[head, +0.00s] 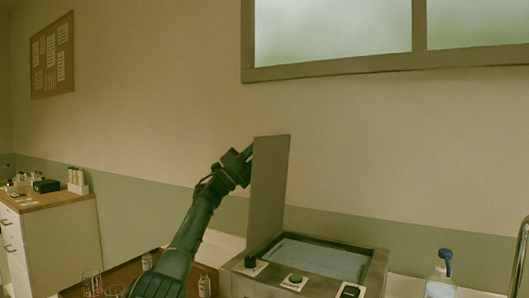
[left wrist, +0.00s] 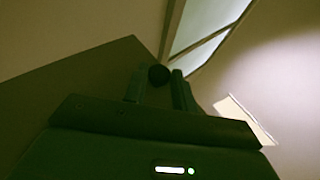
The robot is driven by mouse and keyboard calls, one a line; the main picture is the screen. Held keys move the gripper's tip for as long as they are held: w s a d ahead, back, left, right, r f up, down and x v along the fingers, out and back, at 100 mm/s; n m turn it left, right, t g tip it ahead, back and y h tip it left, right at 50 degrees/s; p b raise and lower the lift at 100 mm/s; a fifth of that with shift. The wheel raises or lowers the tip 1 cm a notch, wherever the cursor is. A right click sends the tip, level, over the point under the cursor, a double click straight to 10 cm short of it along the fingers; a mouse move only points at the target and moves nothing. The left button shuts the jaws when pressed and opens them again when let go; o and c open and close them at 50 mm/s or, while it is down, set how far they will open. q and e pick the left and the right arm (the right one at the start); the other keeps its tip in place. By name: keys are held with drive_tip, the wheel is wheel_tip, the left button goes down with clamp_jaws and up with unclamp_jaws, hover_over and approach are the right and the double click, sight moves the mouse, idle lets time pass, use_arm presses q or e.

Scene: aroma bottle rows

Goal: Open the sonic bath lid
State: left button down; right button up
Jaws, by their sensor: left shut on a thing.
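The sonic bath (head: 372,276) is a grey metal box at the lower middle of the head view, with a pale blue basin (head: 320,258) showing uncovered. Its flat grey lid (head: 270,185) stands about upright along the bath's left side. My left gripper (head: 247,154) is at the upper left edge of the lid. In the left wrist view the two fingers (left wrist: 160,88) are shut on a dark round knob (left wrist: 158,75), beside the dark lid plate (left wrist: 70,80). In the head view the lid and the gripper hide the knob. My right gripper is in neither view.
On the bath's front are a black dial (head: 250,262), a green button (head: 295,279) and a dark switch (head: 350,291). A blue-capped bottle (head: 441,288) stands to the right. Glasses (head: 92,283) and a small bottle (head: 205,286) are at lower left. The wall is behind.

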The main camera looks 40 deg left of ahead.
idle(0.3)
use_arm(q)
drive_tip(key=c, duration=1.2)
unclamp_jaws()
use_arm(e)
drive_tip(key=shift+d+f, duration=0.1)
use_arm(q)
drive_tip(key=shift+f, duration=0.1)
drive_tip(key=shift+b+v, duration=2.8)
drive_tip(key=shift+v, duration=3.8)
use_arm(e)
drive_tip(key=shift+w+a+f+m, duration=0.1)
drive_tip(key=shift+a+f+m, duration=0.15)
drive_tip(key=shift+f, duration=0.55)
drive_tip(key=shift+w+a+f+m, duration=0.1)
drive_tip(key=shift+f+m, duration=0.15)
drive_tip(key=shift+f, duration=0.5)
